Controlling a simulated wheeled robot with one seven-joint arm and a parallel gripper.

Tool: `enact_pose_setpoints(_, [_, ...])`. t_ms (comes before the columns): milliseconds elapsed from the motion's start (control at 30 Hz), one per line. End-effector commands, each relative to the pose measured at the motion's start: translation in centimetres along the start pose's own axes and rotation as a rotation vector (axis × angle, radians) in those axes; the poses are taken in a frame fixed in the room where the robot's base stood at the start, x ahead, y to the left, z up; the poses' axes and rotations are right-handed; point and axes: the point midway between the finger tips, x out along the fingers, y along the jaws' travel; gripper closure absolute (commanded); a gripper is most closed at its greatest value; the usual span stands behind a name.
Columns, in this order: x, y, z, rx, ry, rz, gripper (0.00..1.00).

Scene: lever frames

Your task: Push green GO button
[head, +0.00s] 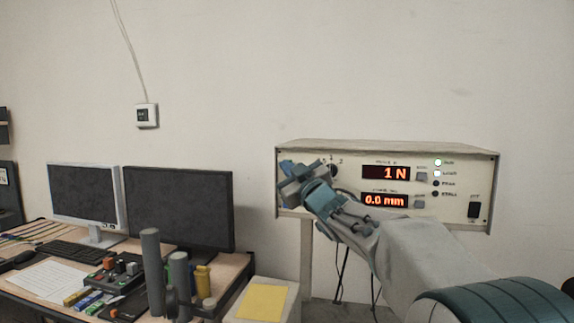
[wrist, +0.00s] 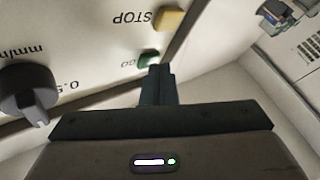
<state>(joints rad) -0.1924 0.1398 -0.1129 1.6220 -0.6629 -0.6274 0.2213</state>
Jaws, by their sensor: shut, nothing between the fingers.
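The green GO button (wrist: 147,58) is in the wrist view, on the pale panel beside the printed word GO. My gripper (wrist: 160,70) is shut and empty, its fingertips right at the button and overlapping its edge in the picture. I cannot tell whether they touch it. In the head view my gripper (head: 290,176) is in front of the left end of the control box (head: 385,148) and hides the button there. The force display (head: 386,173) reads 1 N and the lower display (head: 384,200) reads 0.0 mm.
A yellow-orange STOP button (wrist: 170,18) sits close to the green one. A dark knob (wrist: 28,92) is at the left of the wrist view. A desk with two monitors (head: 180,208) and grey cylinders (head: 152,270) stands left of the box.

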Motion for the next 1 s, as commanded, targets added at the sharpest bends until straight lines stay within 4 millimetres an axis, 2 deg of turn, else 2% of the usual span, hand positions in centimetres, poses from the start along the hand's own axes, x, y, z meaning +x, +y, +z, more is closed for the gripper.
enact_pose_setpoints(1000, [-1.1,-0.8,-0.7,0.0,0.0,0.0,1.0])
